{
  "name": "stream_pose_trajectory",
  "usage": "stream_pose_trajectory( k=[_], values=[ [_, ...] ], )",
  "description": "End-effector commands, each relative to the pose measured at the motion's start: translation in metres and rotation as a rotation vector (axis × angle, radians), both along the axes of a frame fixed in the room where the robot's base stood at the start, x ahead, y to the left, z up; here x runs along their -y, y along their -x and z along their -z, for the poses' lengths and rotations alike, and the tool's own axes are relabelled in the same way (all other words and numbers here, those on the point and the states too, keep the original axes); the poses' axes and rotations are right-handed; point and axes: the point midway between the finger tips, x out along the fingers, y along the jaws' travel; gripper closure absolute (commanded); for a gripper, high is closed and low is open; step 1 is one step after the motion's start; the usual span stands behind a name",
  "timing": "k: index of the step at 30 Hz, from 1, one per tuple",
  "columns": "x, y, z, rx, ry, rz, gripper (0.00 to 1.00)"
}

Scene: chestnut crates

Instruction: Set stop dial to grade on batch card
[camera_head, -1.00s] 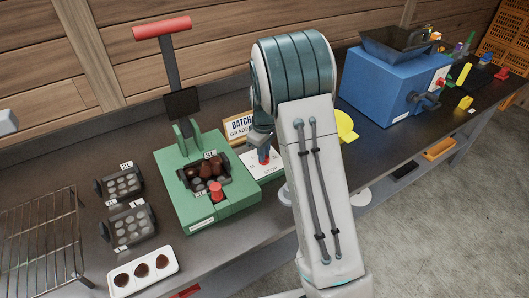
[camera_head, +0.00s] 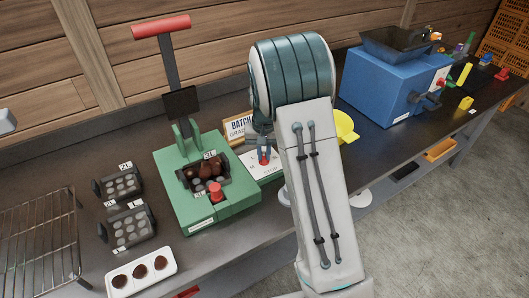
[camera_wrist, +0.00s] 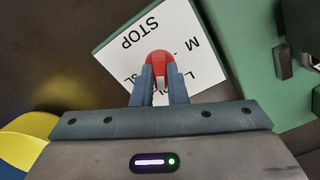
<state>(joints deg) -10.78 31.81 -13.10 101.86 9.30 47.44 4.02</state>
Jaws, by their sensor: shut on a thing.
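The stop dial (camera_wrist: 159,62) is a red knob on a white plate (camera_wrist: 120,50) marked STOP with letters around it, of which M, L and SL show in the wrist view. My gripper (camera_wrist: 158,90) is shut on the dial, one finger on each side. In the head view the dial (camera_head: 264,159) shows small and red below my fingers. The batch card (camera_head: 238,126) stands behind the plate, lettered "BATCH" and "GRADE". My arm hides its right part, so the grade cannot be read.
A green press (camera_head: 213,205) with a red-handled lever and chestnuts stands left of the plate. Dark moulds (camera_head: 130,227), a white tray (camera_head: 142,274) and a wire rack (camera_head: 40,240) lie further left. A yellow bowl (camera_head: 345,127) and blue machine (camera_head: 390,90) stand right.

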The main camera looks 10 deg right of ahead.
Motion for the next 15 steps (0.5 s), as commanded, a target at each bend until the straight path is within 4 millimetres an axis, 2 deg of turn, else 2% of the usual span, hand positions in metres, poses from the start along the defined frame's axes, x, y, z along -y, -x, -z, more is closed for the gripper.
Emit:
stream_pose_trajectory(
  k=[15],
  values=[
    [-0.0006,-0.0015,-0.0025,0.006,0.000,0.489,1.00]
  ],
)
